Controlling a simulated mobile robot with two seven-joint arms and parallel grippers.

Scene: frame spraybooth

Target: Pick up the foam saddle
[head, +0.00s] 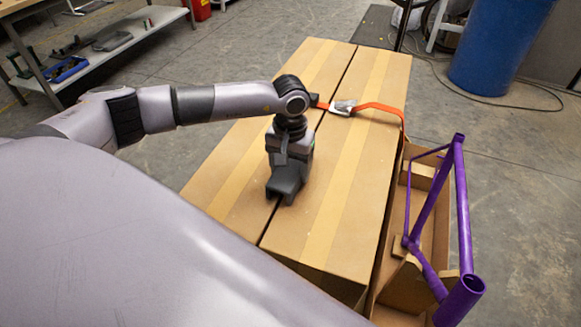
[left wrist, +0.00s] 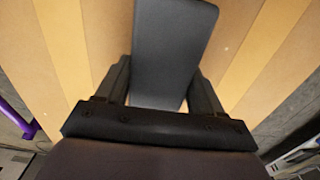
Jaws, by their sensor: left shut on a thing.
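The foam saddle (left wrist: 172,45) is a dark grey block between the two fingers of my left gripper (left wrist: 162,85) in the left wrist view. The gripper is shut on it, a finger on each side. In the head view the left gripper (head: 289,160) points down over the cardboard boxes, and the dark saddle (head: 286,184) shows below it, near the seam between the boxes. I cannot tell whether the saddle touches the cardboard or is just above it. My right gripper is in neither view.
Two long taped cardboard boxes (head: 340,215) lie side by side. An orange strap (head: 378,107) with a metal buckle crosses their far part. A purple bike frame (head: 463,215) stands in an open carton (head: 440,240) at right. A blue barrel (head: 500,45) and a shelf (head: 100,58) are farther back.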

